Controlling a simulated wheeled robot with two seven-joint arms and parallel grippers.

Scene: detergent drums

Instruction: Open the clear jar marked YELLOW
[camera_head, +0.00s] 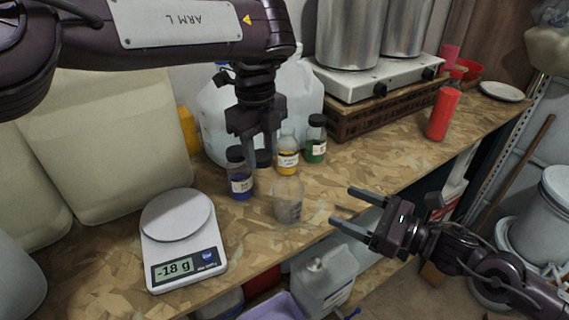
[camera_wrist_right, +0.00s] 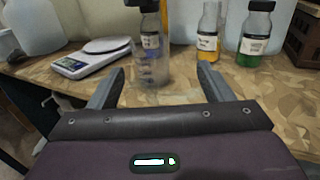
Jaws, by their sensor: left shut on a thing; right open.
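The jar marked yellow (camera_head: 287,162) stands upright on the bench and holds yellow liquid; it also shows in the right wrist view (camera_wrist_right: 208,42). No lid is visible on its neck in the head view; its top is cut off in the wrist view. My left gripper (camera_head: 262,154) is shut on a black lid (camera_head: 263,159), held in front of and left of this jar. My right gripper (camera_head: 342,206) is open and empty at the bench's front edge, pointing at a clear beaker (camera_head: 288,200). The beaker also shows beyond its fingers in the wrist view (camera_wrist_right: 152,74).
A black-lidded blue jar (camera_head: 241,184) stands left of the yellow one, a black-lidded green jar (camera_head: 316,146) right. A scale (camera_head: 183,236) reading -18 g is at left. A hotplate (camera_head: 375,78) with metal pots and a red bottle (camera_head: 441,115) are at the back right.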

